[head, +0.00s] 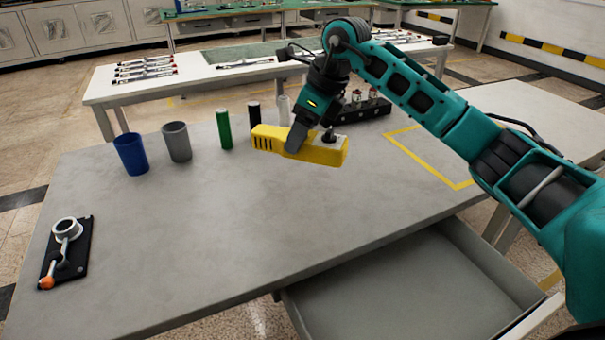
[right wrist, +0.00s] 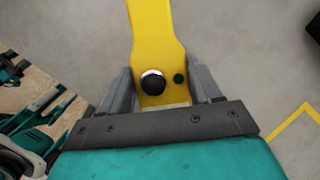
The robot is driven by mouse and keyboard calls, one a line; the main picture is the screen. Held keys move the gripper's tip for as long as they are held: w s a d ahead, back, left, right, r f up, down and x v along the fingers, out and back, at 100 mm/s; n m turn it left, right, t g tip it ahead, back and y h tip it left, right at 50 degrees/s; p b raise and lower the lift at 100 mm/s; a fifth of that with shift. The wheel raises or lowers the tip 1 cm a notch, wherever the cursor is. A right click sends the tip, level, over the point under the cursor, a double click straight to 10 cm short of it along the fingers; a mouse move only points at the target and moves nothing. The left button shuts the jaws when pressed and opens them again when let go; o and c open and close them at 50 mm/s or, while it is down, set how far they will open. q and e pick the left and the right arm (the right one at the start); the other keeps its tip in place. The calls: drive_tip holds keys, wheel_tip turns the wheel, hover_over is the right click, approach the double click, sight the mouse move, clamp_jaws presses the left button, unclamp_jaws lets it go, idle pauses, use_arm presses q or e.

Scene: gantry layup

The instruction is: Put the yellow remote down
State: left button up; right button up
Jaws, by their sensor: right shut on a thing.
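The yellow remote (head: 322,152) is a long yellow box with a black knob on top and dark slots at its left end. My right gripper (head: 297,140) is shut on it, with a grey finger down its near side. In the right wrist view the remote (right wrist: 155,50) lies between the two grey fingers, its black knob and a green button facing the camera. Grey tabletop shows around it. I cannot tell whether its underside touches the table. My left gripper is not in view.
On the grey table (head: 200,240) stand a blue cup (head: 131,154), a grey cup (head: 177,142), and green (head: 224,129) and black (head: 254,115) cylinders. A black fixture (head: 67,252) lies at left. A yellow outline (head: 425,160) is at right. An open drawer (head: 420,290) is in front.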

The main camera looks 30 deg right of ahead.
sight(301, 155)
wheel_tip(301, 155, down, 6)
drive_tip(key=shift+r+b, duration=0.25)
drive_tip(key=shift+b, duration=0.05)
wheel_tip(301, 155, down, 4)
drive_tip(key=shift+f+b, duration=0.15)
drive_tip(key=shift+b, duration=0.15)
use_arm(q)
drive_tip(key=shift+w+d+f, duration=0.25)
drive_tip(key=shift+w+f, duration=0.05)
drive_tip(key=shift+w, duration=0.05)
use_arm(e)
drive_tip(key=o, duration=1.3)
drive_tip(key=shift+f, duration=0.1)
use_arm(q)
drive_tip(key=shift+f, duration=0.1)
